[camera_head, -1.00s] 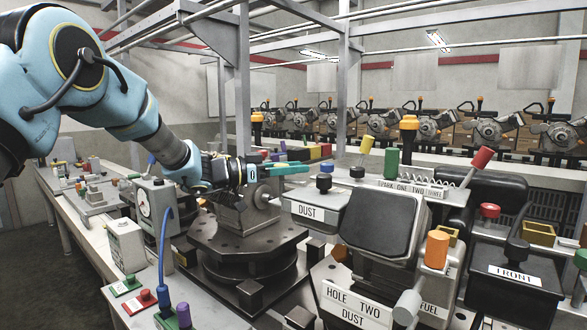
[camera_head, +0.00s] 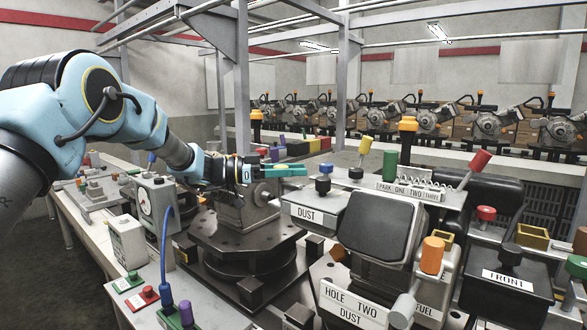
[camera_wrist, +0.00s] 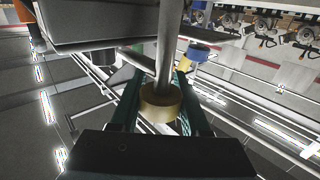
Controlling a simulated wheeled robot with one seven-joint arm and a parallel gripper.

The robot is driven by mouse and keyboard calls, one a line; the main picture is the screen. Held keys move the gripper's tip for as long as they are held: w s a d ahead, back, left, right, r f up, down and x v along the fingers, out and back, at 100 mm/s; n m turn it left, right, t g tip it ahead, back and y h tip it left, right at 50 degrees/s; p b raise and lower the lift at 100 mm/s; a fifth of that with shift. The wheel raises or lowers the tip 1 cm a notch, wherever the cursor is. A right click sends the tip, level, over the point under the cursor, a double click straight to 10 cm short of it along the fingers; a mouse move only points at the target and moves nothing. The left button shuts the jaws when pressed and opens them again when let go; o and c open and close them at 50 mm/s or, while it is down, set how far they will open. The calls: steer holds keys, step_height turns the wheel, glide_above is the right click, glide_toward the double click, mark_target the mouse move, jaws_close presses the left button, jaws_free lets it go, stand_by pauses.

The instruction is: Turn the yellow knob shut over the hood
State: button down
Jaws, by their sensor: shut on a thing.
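My gripper (camera_head: 300,171) reaches in from the left with green fingers, above a grey block on a round dark turntable. In the wrist view, the green fingers (camera_wrist: 162,105) stand on either side of a dull yellow knob (camera_wrist: 160,103) and are shut on it. A grey stem (camera_wrist: 169,45) runs from this knob toward the top of that view. In the head view I cannot make out the held knob at the fingers. Which surface is the hood is not clear.
Another yellow knob (camera_head: 367,145) stands to the right, near a green one (camera_head: 390,165). A dark sloped panel (camera_head: 382,222), a DUST box (camera_head: 312,213) and several coloured knobs crowd the right. Grey uprights (camera_head: 242,80) rise behind my arm. A bench with gauges lies left.

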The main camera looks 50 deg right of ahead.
steer(key=shift+c, duration=1.9)
jaws_free()
steer(key=b+v, duration=0.4)
steer(key=v, duration=0.7)
